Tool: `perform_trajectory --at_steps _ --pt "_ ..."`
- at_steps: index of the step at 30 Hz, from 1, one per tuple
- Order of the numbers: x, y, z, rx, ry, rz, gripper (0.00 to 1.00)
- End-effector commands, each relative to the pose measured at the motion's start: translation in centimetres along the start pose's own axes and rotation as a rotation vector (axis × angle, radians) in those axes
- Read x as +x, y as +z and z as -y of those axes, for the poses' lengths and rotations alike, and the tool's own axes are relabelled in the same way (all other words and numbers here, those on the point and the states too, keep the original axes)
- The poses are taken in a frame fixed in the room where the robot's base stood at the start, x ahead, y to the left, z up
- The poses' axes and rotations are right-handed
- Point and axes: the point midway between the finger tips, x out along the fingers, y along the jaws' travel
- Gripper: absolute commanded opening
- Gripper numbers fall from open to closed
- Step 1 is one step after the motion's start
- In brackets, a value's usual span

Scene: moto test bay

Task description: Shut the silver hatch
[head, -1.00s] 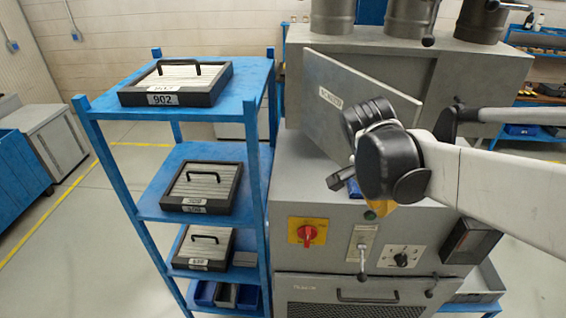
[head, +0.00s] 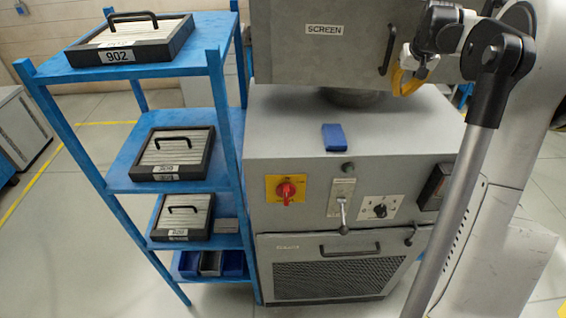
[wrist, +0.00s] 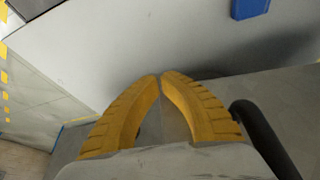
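The silver hatch (head: 310,60) is a flat grey panel with a SCREEN label and a black upright handle (head: 388,50) near its right side. It hangs facing me above the grey machine's top, and its upper edge is out of view. I cannot tell whether it sits flush. My gripper (head: 402,82), with yellow fingers, is at the lower right of the hatch, just right of the handle. In the wrist view my gripper (wrist: 160,75) has its fingertips together with nothing seen between them. A black curved bar (wrist: 262,138), likely the handle, is beside the right finger.
A blue block (head: 333,137) lies on the machine's top (head: 290,125). The machine front has a red knob (head: 287,189), a lever (head: 342,212) and a dial (head: 380,209). A blue shelf rack (head: 120,180) with trays stands close on the left.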

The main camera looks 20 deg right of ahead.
Motion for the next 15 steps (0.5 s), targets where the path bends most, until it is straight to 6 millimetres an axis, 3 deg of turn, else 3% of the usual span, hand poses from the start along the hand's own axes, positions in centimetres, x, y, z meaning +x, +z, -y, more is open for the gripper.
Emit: perform_trajectory --at_steps 6,15 --pt "1.4 -3.6 -0.1 -0.093 -0.037 0.001 0.0" --pt "2.1 -5.5 0.0 -0.143 -0.057 0.0 0.0"
